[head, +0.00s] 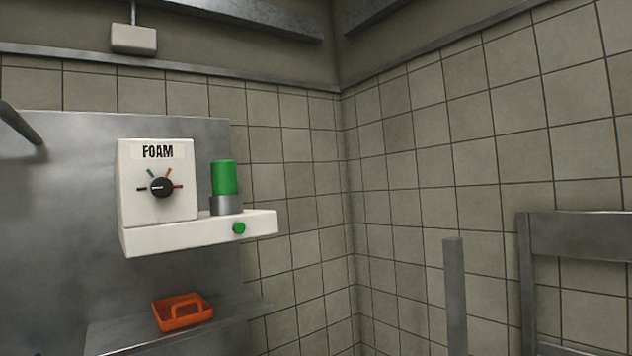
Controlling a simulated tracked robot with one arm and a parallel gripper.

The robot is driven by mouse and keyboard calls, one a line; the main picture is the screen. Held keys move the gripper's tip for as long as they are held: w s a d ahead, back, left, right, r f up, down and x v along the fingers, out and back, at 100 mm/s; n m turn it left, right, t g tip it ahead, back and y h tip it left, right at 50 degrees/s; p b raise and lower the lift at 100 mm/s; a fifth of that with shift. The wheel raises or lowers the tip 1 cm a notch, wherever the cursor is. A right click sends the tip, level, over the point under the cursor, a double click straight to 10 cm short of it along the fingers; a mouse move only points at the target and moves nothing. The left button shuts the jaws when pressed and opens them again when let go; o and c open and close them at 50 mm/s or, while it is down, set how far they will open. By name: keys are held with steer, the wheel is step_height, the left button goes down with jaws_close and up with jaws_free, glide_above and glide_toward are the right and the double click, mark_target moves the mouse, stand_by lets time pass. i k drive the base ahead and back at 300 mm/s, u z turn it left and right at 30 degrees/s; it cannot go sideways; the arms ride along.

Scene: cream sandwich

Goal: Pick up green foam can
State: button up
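The green foam can (226,177) stands upright in a grey metal holder (227,205) on the right part of a white foam dispenser (157,204). The dispenser bears a FOAM label, a black dial (161,187) with coloured marks around it, and a green button (239,228) on its front edge below the can. The lower end of the can is hidden in the holder. My gripper does not show in the head view.
An orange tray (181,323) with a handle lies on a metal shelf (130,334) below the dispenser. A metal post (455,295) and metal frame (580,236) stand at the right. A tiled wall corner is behind.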

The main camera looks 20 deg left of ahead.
mark_target(223, 172)
steer(key=u, duration=0.05)
steer(key=i, duration=1.55)
steer(key=u, duration=0.75)
